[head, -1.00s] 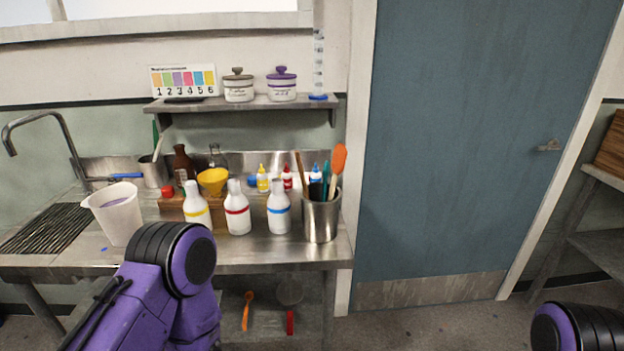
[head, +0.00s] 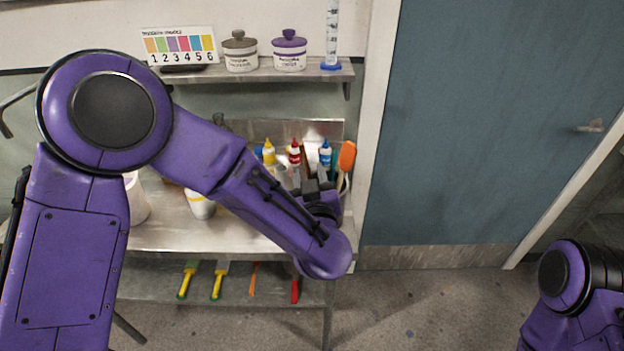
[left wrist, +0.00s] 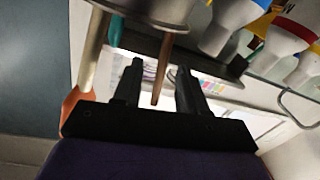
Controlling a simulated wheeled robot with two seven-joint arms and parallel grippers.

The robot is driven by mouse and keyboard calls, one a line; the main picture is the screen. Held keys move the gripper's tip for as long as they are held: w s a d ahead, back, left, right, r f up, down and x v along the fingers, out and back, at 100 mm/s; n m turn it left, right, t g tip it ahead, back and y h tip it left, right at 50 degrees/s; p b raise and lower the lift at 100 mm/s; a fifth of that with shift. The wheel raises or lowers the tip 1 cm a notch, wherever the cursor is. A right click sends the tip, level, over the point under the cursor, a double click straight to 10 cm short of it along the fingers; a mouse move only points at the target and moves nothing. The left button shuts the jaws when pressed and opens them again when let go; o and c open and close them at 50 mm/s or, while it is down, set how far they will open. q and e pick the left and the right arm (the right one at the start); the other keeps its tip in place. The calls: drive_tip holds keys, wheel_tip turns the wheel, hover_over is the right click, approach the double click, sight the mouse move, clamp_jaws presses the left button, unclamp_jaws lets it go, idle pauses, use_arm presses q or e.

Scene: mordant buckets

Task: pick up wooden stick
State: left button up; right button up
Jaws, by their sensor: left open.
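The wooden stick (left wrist: 161,72) is a thin brown rod standing in the metal container (left wrist: 150,12), seen upside down in the left wrist view. My left gripper (left wrist: 159,66) is open, and the stick shows between its two black fingers. I cannot tell whether either finger touches it. In the head view my left gripper (head: 318,187) is at the container, largely hidden by my own arm, which also covers most of the container. My right gripper is out of view; only part of that arm shows at lower right.
An orange spatula (head: 347,156) stands in the same container, with a teal tool (left wrist: 116,30) beside it. White bottles (left wrist: 232,22) and small colored dropper bottles (head: 294,152) are close by. A shelf (head: 260,72) with jars hangs above. A blue door (head: 480,130) is to the right.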

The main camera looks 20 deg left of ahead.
sight(307, 168)
use_arm(q)
drive_tip(key=x, duration=0.2)
drive_tip(key=shift+w+a+r+p, duration=0.15)
drive_tip(key=shift+w+a+p, duration=0.05)
drive_tip(key=shift+w+p, duration=0.15)
drive_tip(key=shift+w+a, duration=0.15)
drive_tip(key=shift+a, duration=0.05)
drive_tip(key=shift+d, duration=0.1)
clamp_jaws()
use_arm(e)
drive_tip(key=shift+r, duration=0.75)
use_arm(q)
wheel_tip(307, 168, up, 18)
drive_tip(key=b, duration=0.1)
drive_tip(key=shift+b, duration=0.4)
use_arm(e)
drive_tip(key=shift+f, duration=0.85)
